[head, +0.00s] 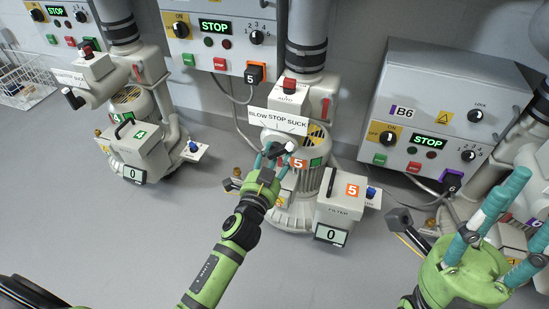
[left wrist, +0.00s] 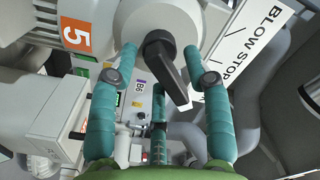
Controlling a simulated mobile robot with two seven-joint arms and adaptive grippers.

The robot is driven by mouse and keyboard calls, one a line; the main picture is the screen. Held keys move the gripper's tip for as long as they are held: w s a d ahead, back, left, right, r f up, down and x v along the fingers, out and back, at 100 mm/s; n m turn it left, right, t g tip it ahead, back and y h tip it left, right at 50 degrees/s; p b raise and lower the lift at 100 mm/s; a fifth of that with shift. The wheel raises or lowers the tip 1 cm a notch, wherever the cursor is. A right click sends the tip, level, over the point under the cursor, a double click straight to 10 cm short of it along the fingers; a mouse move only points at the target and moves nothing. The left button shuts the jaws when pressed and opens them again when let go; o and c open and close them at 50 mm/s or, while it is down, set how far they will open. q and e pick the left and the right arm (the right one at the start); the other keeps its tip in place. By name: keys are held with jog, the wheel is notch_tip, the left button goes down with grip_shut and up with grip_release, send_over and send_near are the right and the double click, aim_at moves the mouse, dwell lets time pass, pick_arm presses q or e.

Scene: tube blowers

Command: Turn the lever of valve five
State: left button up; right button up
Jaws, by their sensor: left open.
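Valve five is on the middle blower (head: 299,205), marked with orange "5" labels. Its black lever (head: 284,148) sits under a white "BLOW STOP SUCK" sign (head: 278,121). My left gripper (head: 277,156) is at the lever, partly hiding it. In the left wrist view the lever (left wrist: 172,73) lies between the teal fingers of my left gripper (left wrist: 160,58), which are apart on either side. The lever slants down and right from its round hub there; contact with the right finger cannot be told. My right gripper (head: 500,225) is at the lower right, its teal fingers spread and empty.
The filter box (head: 336,212) with a "0" display stands right of the valve. Another blower (head: 130,115) stands left. The B6 control box (head: 430,110) is at right, and the middle control box (head: 216,35) reads STOP. The grey bench (head: 130,240) is clear at front left.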

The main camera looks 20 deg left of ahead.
pick_arm(q)
jog(key=s, duration=1.2)
jog(key=shift+a, duration=0.2)
